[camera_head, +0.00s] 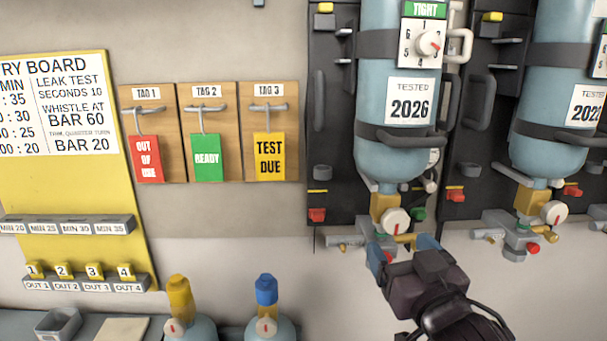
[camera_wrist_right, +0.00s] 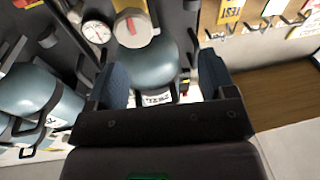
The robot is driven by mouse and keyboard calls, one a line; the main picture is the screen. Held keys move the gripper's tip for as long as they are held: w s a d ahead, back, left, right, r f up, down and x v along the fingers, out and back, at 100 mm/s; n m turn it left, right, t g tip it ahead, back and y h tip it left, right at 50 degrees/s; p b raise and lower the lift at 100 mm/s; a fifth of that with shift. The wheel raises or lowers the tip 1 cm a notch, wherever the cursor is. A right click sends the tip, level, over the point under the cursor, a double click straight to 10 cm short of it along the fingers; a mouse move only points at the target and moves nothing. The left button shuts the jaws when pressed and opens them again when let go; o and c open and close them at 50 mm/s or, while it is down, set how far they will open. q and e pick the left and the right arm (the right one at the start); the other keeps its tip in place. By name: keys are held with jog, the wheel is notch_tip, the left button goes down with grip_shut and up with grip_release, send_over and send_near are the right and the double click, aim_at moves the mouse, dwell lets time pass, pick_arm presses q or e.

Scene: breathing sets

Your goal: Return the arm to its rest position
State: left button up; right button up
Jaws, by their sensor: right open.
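My right gripper (camera_head: 405,252) is in the lower right of the head view, just below the valve of the middle breathing set. Its blue-padded fingers are apart, and they also show apart in the right wrist view (camera_wrist_right: 157,85). The breathing set's blue-grey cylinder (camera_head: 390,160) hangs upside down on a black backplate, with a label reading 2026. I cannot tell whether a finger touches the valve parts. My left gripper is not in view.
A second cylinder (camera_head: 550,140) hangs at the right. Three tag boards (camera_head: 209,165) and a yellow entry board (camera_head: 70,190) are on the wall at left. Two small bottles with yellow (camera_head: 179,298) and blue (camera_head: 266,290) tops stand low in the middle. The wall between them is bare.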

jog(key=s+d+f+n+g+h+b, duration=0.1)
jog(key=d+f+g, duration=0.15)
jog(key=f, duration=1.05)
jog(key=s+d+f+g, duration=0.1)
jog(key=d+f, duration=0.3)
jog(key=f, duration=0.9)
jog(key=s+d+f+m+g+h, duration=0.1)
jog(key=s+d+f+g, duration=0.1)
jog(key=s+f, duration=0.5)
jog(key=s+d+f+m+g+h, duration=0.1)
jog(key=s+d+f, duration=0.3)
jog(key=s+f, duration=0.4)
notch_tip(320, 180, down, 2)
jog(key=shift+s+m+g+h+b, duration=0.2)
jog(key=shift+m+g+h+b, duration=0.1)
jog(key=shift+g+b, duration=0.2)
